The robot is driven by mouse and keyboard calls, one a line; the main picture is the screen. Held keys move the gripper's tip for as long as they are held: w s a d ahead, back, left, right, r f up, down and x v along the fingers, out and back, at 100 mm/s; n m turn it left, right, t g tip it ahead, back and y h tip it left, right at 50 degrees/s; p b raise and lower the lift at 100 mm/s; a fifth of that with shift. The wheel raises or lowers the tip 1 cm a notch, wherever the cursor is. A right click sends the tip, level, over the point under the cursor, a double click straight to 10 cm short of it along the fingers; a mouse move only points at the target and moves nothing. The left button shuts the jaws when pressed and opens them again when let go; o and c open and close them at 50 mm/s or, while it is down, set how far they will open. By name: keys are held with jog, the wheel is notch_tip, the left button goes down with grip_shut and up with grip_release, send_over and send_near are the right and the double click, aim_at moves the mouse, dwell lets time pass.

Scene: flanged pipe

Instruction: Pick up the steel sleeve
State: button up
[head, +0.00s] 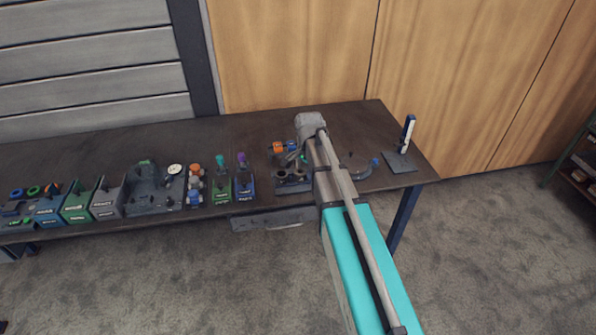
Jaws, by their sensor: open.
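My arm reaches over the dark workbench, and my gripper (293,160) points down at its end, small and partly hidden by the arm. It is open, with nothing seen between its fingers. Below it is a dark block (292,187) with round, ring-like parts on it. I cannot tell which part, if any, is the steel sleeve. The arm covers part of the bench there.
The workbench (240,136) carries several bins, including a green bin (220,190), on the left. A grey tray (155,193) with parts stands between bins. Right of my arm are a curved grey piece (357,168) and an upright post on a plate (400,162). The bench's back strip is clear.

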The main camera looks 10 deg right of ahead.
jog(key=w+r+m+p, duration=0.2)
jog(key=w+m, duration=0.4)
jog(key=w, duration=0.4)
jog(key=shift+w+r+m+p, duration=0.4)
jog(key=shift+r, duration=0.35)
jog(key=shift+f, duration=0.1)
jog(key=b, duration=0.9)
send_over(300, 172)
jog(key=s, duration=0.1)
notch_tip(300, 172, down, 8)
jog(key=shift+d+f, duration=0.1)
jog(key=shift+f, duration=0.15)
jog(key=shift+s+a+f+b, duration=0.1)
jog(key=shift+f+b, duration=1.15)
jog(key=shift+f, duration=0.05)
jog(key=shift+a+f+b, duration=0.1)
jog(key=shift+f+b, duration=1.1)
jog(key=shift+f, duration=0.1)
jog(key=c, duration=1.4)
